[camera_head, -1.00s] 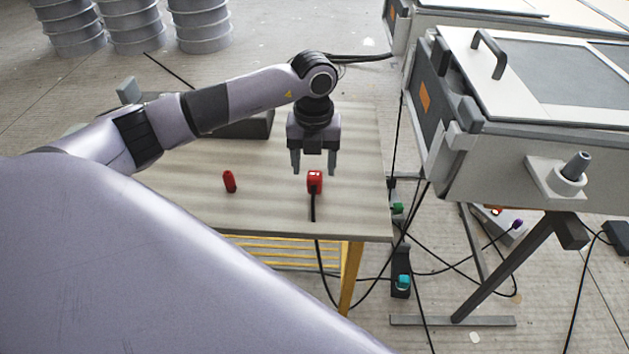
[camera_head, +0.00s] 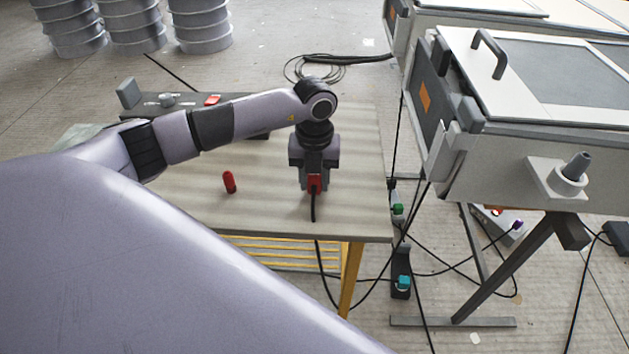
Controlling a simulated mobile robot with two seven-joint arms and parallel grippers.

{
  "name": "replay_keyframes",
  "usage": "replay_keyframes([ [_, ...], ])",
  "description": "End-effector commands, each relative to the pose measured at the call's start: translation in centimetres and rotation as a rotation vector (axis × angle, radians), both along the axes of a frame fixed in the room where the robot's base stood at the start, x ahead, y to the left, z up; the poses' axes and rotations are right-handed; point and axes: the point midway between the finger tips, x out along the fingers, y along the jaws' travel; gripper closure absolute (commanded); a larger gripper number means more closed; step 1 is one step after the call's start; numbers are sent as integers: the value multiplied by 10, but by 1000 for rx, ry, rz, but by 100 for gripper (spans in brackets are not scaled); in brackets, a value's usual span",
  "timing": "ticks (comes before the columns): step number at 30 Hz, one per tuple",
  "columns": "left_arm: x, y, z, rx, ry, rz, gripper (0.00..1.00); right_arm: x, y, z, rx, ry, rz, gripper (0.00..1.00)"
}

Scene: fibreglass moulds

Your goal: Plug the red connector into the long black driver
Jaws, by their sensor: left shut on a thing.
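The red connector (camera_head: 314,184) is at the front right part of the table, with a black cable running from it over the front edge. My left gripper (camera_head: 313,178) points down over it and is shut on it; the fingers partly hide it. A long dark box (camera_head: 140,109) lies at the back of the table, partly hidden behind my left arm. It may be the long black driver, but I cannot tell for certain. My right gripper is not in view.
A small red cylinder (camera_head: 229,182) stands left of the connector on the table (camera_head: 265,210). Black units with a green plug (camera_head: 397,209) and a cyan plug (camera_head: 403,283) are right of the table. A large mould machine (camera_head: 540,110) stands at the right, with loose cables below.

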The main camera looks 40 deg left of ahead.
Motion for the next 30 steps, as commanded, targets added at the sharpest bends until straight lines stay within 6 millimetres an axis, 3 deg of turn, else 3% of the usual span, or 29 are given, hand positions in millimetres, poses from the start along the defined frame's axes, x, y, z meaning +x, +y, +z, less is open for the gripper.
replay_keyframes([
  [8,1,0,7,-1,-3,0,91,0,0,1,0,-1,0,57],
  [14,1,1,33,0,-6,1,91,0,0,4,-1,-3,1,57],
  [24,1,0,129,-1,-8,-1,91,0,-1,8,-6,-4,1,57],
  [30,1,0,173,0,-5,0,91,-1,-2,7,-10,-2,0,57],
])
